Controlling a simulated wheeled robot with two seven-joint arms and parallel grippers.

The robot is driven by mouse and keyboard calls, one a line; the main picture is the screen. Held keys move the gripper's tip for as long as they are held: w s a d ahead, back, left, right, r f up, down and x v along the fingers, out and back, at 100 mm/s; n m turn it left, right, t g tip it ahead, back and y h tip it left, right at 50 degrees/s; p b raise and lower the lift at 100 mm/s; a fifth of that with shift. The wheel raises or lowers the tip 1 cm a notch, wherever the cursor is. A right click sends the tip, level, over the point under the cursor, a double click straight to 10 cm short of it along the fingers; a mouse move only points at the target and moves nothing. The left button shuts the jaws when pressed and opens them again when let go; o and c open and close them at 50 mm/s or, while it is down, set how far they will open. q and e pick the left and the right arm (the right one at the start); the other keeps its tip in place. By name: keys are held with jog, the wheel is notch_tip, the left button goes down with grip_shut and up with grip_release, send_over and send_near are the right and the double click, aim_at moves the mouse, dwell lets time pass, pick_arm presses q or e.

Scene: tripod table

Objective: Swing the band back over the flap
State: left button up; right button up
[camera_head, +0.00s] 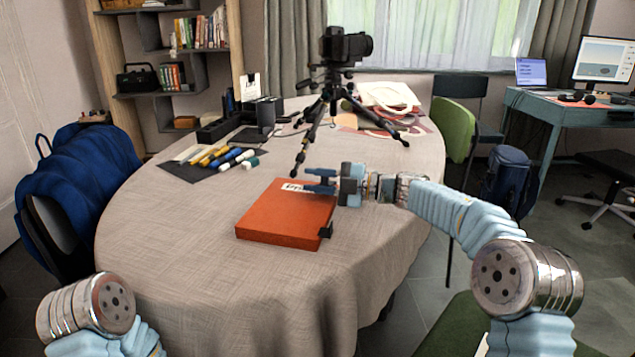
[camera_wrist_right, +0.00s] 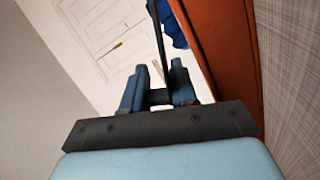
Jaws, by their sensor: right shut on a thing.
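An orange box file (camera_head: 285,218) lies on the tablecloth, with a white label near its far edge. It also shows at the right of the right wrist view (camera_wrist_right: 212,40). My right gripper (camera_head: 308,182) is just above its far right part, coming in from the right. In the right wrist view a thin dark band (camera_wrist_right: 159,42) runs up from between the fingers, which are shut on it. In the head view I cannot make the band out. The flap's edge is not clear. My left gripper is out of view; only part of my left arm shows.
A dark tab (camera_head: 325,231) sits at the box's near right corner. A camera tripod (camera_head: 335,100) stands behind the gripper. Markers on a dark mat (camera_head: 185,170) lie at the left. The near tablecloth (camera_head: 200,250) is clear.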

jog(key=shift+s, duration=0.1)
dwell(0.4)
jog(key=o, duration=0.7)
jog(key=shift+f, duration=0.1)
